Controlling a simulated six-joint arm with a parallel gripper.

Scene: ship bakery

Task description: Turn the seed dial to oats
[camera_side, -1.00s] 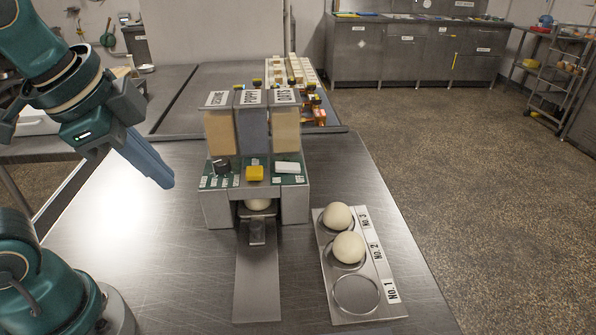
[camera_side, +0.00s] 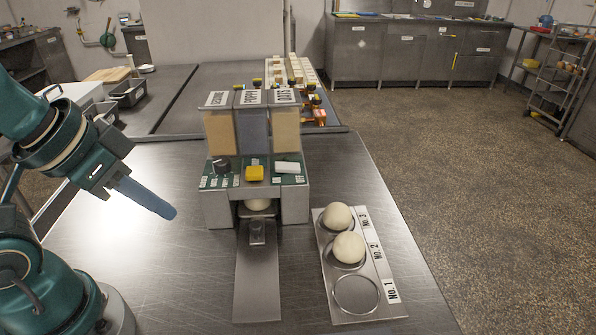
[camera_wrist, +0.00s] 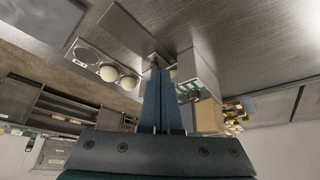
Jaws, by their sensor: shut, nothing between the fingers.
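The seed machine (camera_side: 207,209) stands on the steel table with three hoppers labelled sesame, poppy and oats. The dark round seed dial (camera_side: 221,166) is on the left of its green panel; small labels lie around it, too small to read, so its setting cannot be told. A yellow button (camera_side: 255,173) and a white block (camera_side: 288,167) sit to its right.
A steel tray (camera_side: 329,291) at right holds two dough balls (camera_side: 348,247) at No. 2 and No. 3; No. 1 is empty. A chute (camera_side: 257,285) runs forward from the machine. Table left of it is clear. Small items (camera_side: 315,105) stand behind the hoppers.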

